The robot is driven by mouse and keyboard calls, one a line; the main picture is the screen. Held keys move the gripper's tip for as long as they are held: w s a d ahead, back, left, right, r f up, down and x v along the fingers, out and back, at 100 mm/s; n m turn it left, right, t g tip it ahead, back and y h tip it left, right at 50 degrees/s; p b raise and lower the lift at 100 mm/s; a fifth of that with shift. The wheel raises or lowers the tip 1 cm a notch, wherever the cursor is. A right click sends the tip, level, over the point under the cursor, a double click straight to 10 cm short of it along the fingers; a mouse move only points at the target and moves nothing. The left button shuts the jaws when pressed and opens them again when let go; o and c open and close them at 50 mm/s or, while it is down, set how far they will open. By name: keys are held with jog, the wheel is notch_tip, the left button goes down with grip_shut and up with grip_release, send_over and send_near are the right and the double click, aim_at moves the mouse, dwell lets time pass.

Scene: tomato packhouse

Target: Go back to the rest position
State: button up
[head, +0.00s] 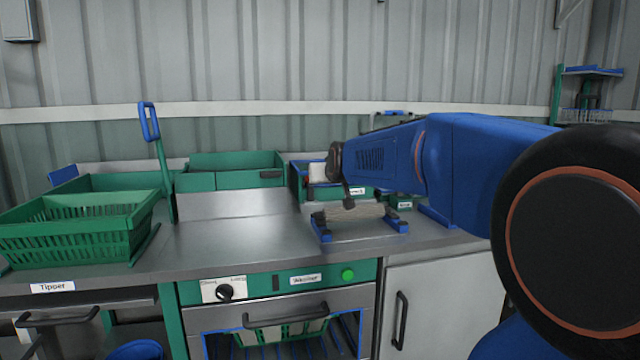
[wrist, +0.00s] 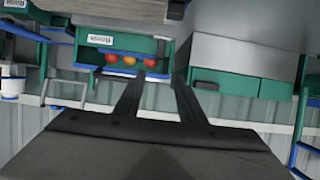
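My gripper (wrist: 159,75) shows in the wrist view with its two dark fingers apart. Nothing is held between them; the background shows through the gap. In the head view my blue arm reaches in from the right, over the counter, with its end (head: 345,188) above the back part of the worktop; the fingers are too small and dark there to make out clearly.
A green bin (wrist: 95,60) with several red and orange tomatoes (wrist: 129,60) lies beyond the fingers. A green slotted crate (head: 70,240) stands at left, near an upright blue-handled lever (head: 150,122). A blue-ended stand (head: 322,228) sits below my arm. The steel counter's middle (head: 235,235) is clear.

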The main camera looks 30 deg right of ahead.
jog(key=shift+s+a+r, duration=0.15)
jog(key=shift+s+r, duration=0.15)
jog(key=shift+s, duration=0.3)
jog(key=s+a+f+n+g+y, duration=0.1)
jog(key=s+a+f, duration=0.5)
jog(key=s, duration=0.6)
jog(key=s+a+f+n+g+y, duration=0.1)
jog(key=s+a+f+g, duration=0.3)
jog(key=s+f, duration=0.7)
jog(key=s+a+f+n+g+y, duration=0.1)
jog(key=s+a+f+g, duration=0.2)
jog(key=s+a+f, duration=0.4)
jog(key=s+f, duration=0.2)
jog(key=s, duration=0.5)
jog(key=shift+a+f+y, duration=0.25)
jog(key=shift+a+y, duration=0.05)
jog(key=shift+a, duration=0.05)
